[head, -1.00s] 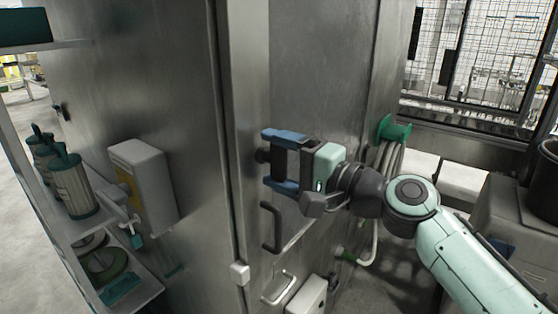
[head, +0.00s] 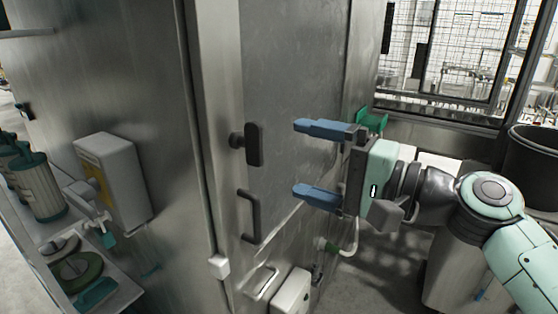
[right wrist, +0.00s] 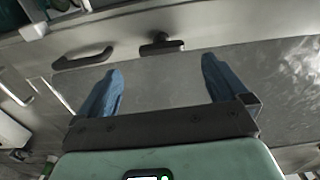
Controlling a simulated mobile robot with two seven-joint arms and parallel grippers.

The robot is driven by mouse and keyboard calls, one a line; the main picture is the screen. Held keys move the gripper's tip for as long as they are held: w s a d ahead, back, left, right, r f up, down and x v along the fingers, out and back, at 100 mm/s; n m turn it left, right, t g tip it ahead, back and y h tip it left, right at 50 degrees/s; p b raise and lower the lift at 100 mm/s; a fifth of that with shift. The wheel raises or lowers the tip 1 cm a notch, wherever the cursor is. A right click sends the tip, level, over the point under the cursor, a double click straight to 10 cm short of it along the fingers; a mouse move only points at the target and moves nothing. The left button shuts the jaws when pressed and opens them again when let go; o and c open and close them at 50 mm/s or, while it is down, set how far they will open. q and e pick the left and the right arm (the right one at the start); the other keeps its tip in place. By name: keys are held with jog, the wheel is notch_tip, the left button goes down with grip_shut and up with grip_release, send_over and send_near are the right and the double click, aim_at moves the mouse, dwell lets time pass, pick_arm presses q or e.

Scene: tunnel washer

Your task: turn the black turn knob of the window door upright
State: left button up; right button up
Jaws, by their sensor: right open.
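The black turn knob (head: 253,144) is on the grey metal door panel (head: 290,85), above a black bar handle (head: 249,217). Its long flat grip stands upright in the head view, roughly in line with the handle. In the right wrist view the knob (right wrist: 162,46) lies ahead of the fingertips, and its grip runs across the picture. My right gripper (head: 296,158) is open and empty, with blue fingers, to the right of the knob and apart from it. It also shows in the right wrist view (right wrist: 162,66). My left gripper is not in view.
A lower pale handle (head: 263,283) and a white box (head: 291,292) are below on the door side. A wall-mounted white and yellow box (head: 112,180) and a shelf with green canisters (head: 38,185) are at left. A dark bin (head: 540,160) stands at right.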

jog(key=v, duration=0.2)
jog(key=shift+s+d, duration=0.2)
jog(key=shift+d, duration=0.1)
